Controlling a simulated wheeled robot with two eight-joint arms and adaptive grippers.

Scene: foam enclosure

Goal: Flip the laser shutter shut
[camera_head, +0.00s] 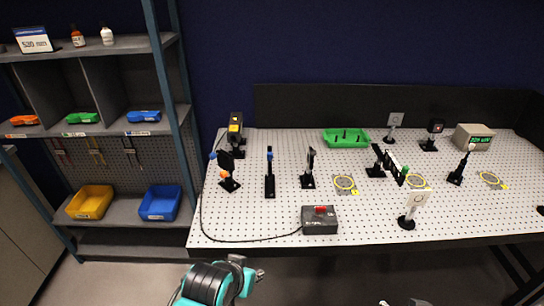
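A black plate with a blue knob and an orange part, probably the laser shutter (226,163), stands on a black base at the left of the perforated optical table (290,205). Whether it is flipped open or shut is too small to tell. Behind it stands a black laser housing (235,128) with a yellow label. My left gripper (258,275) is at the bottom, below the table's front edge and well apart from the shutter. Its fingers are too small and foreshortened to read. Only slivers that may be my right arm show at the bottom edge; its gripper is not visible.
A black box with a red button (320,221) sits at the front edge, its cable running left. Upright optics (269,175), a lens mount (308,168) and a white card (418,198) stand on the table. A green tray (346,146) is behind. Shelves (95,131) stand left.

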